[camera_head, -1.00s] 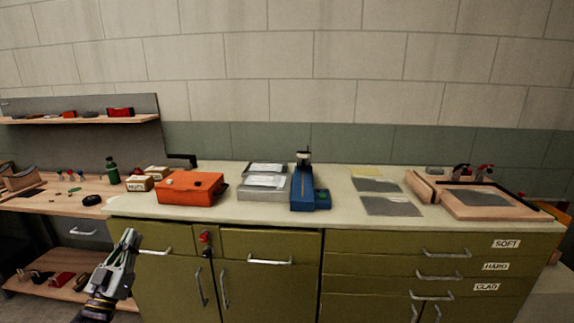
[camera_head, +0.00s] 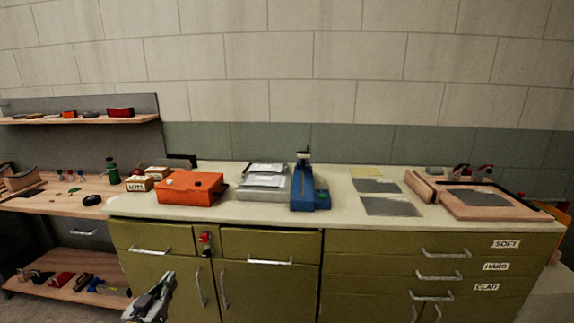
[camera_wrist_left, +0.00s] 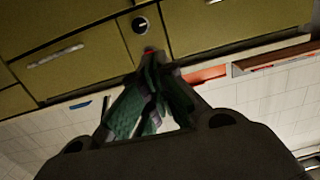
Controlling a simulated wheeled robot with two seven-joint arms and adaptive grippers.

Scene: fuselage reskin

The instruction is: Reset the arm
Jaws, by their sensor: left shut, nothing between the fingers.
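My left gripper (camera_head: 166,277) shows at the bottom of the head view, left of centre. It is in front of the olive cabinet doors, below the worktop, with its fingers pointing up. It is shut and holds nothing. In the left wrist view its dark and green fingers (camera_wrist_left: 150,55) come together, with the olive cabinet front behind them. The rest of the left arm is cut off by the lower frame edge. My right gripper is in neither view.
An olive cabinet (camera_head: 272,243) with drawer handles stands ahead. Its worktop carries an orange case (camera_head: 188,188), a blue device (camera_head: 304,188), grey boxes (camera_head: 262,193) and a wooden tray (camera_head: 487,212). A wooden bench (camera_head: 50,208) with small parts is at the left.

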